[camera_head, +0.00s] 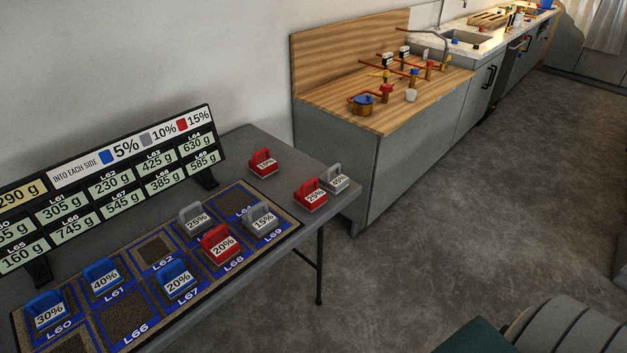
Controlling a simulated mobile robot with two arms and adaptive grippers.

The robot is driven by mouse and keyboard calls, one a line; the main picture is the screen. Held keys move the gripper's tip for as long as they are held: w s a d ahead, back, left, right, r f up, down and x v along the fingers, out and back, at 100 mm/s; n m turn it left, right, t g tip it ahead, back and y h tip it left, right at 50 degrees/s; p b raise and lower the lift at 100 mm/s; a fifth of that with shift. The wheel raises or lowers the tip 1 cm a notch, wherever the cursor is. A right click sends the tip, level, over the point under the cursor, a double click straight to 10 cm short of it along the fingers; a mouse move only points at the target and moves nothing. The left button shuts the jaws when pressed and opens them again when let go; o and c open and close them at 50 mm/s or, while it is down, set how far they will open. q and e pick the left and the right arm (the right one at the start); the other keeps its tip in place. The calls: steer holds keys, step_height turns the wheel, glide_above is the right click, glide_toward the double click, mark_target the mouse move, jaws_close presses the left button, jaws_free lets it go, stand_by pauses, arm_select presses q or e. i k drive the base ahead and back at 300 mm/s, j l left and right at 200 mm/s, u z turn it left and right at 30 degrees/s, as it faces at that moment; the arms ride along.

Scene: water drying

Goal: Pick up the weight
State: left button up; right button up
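Several handled weights with percent labels are on a dark grey table (250,140). On a blue-bordered mat (128,318) are blue weights marked 30% (47,314), 40% (103,279) and 20% (177,282). Grey weights marked 25% (195,222) and 15% (262,219), and a red 20% weight (220,246), are also on the mat. Beyond the mat, near the table's right end, are a red weight (263,164), a red 25% weight (310,195) and a grey weight (334,180). Neither of my grippers is in view.
A sign board (110,180) listing gram values stands behind the mat. A wooden-topped counter (430,98) with small coloured items is beyond the table. Grey floor (450,230) is open to the right. A ribbed grey object (565,328) is at the bottom right.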

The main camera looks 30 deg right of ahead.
mark_target(334, 182)
steer(key=z, duration=0.4)
steer(key=i+l+z, duration=0.6)
steer(key=i+z, duration=0.25)
